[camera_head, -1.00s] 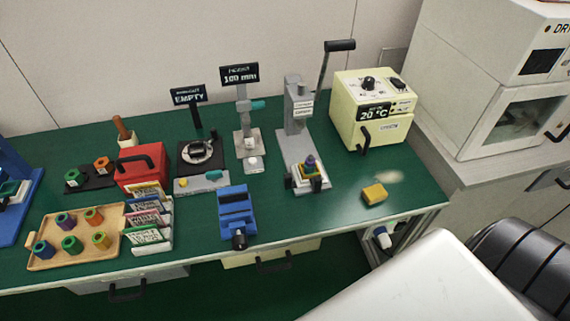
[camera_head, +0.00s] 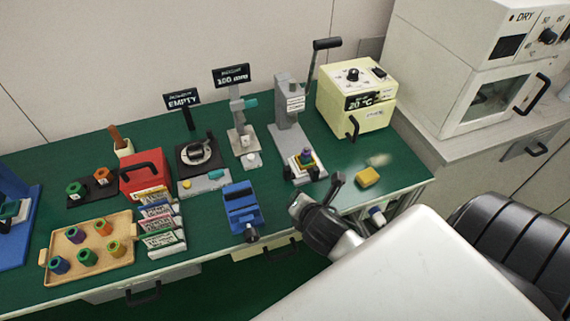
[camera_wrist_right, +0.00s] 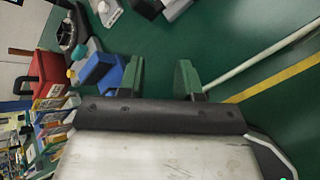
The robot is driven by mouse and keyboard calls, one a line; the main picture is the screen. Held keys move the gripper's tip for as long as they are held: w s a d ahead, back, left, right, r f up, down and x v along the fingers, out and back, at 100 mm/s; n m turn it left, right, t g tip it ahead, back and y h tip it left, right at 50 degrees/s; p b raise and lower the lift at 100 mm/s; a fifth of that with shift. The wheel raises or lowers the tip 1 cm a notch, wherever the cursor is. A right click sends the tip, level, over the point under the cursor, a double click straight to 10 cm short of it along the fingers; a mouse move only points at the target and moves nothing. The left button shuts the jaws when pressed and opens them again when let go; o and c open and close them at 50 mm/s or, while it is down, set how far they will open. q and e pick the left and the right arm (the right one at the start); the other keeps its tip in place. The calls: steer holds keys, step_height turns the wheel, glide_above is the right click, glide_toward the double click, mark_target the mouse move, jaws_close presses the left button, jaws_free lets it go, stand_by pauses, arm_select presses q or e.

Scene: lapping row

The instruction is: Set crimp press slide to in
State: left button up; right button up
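The crimp press (camera_head: 287,118) is a grey upright press on the green bench, with a black-knobbed lever (camera_head: 318,60) rising at its right. Its slide (camera_head: 301,173) sits at the front end of the base, forward of the column, with dark handles at its front and a small yellow, green and purple stack (camera_head: 306,157) on it. My right gripper (camera_head: 317,192) is in front of the slide at the bench's front edge, apart from it. In the right wrist view its two green fingers (camera_wrist_right: 160,70) are spread with nothing between them. My left gripper is not in view.
A yellow block (camera_head: 368,177) lies right of the slide. A blue vise (camera_head: 243,207) stands to the left. A cream heater box (camera_head: 352,105) reading 20 °C is behind at right. A wooden tray (camera_head: 72,272) with coloured parts is at far left.

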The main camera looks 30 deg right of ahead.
mark_target(288, 170)
steer(key=w+n, duration=0.1)
steer(key=n, duration=0.1)
steer(key=w+d+n+t, duration=0.1)
steer(key=n, duration=0.2)
steer(key=w+d+n+t, duration=0.1)
steer(key=w+n, duration=0.1)
steer(key=n, duration=0.1)
steer(key=shift+r, duration=0.2)
steer(key=shift+w+n+t, duration=0.3)
steer(key=shift+w+n, duration=0.15)
steer(key=shift+n, duration=0.55)
steer(key=shift+y, duration=0.3)
steer(key=x, duration=1)
steer(key=shift+w+d+f, duration=0.1)
steer(key=shift+w+d, duration=0.05)
steer(key=shift+w, duration=0.2)
jaws_close()
